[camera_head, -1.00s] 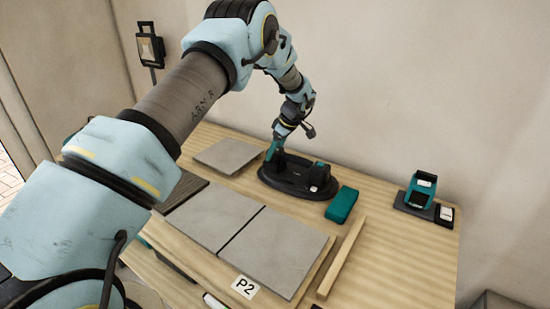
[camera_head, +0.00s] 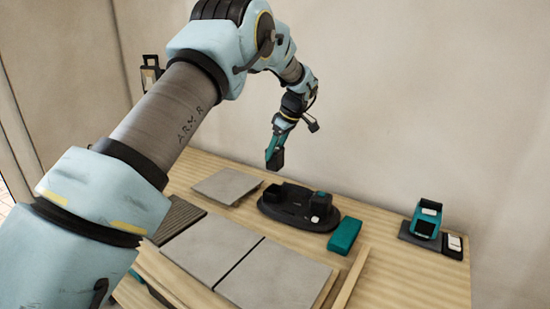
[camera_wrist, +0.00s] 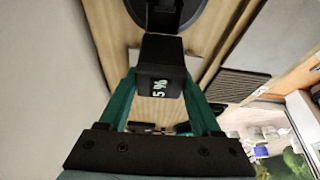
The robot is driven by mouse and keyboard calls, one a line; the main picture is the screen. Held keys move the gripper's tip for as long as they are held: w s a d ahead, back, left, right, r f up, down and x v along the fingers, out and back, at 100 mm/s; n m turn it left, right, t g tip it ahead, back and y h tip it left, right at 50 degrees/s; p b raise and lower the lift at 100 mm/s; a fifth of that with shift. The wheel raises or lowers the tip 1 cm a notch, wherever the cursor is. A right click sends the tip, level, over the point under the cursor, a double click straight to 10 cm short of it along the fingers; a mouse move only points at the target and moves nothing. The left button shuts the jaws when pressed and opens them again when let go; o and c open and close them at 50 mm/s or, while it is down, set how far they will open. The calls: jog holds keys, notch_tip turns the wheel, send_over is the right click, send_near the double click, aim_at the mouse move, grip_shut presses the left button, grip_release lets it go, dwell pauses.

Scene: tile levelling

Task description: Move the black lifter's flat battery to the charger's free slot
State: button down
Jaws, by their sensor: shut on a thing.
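My gripper (camera_head: 275,151) is shut on a black battery (camera_wrist: 162,60), held between its teal fingers in the wrist view. Characters that look like "5 %" show on the battery. It hangs in the air above the left end of the black lifter (camera_head: 284,211), an oval black base on the table. An upright black block (camera_head: 321,203) stands on the lifter's right end. The charger appears to be the dark unit (camera_head: 418,241) at the table's far right, with a teal part on it and a white-topped part at its right. Its free slot cannot be made out.
A teal block (camera_head: 345,235) lies right of the lifter. Large grey tiles (camera_head: 212,246) cover the front left, and a smaller grey tile (camera_head: 228,185) lies behind. A wooden strip (camera_head: 352,280) lies in front. Bare table (camera_head: 385,245) lies between block and charger.

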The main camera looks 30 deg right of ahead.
jog(key=shift+r+p, duration=1.25)
jog(key=shift+r, duration=1.25)
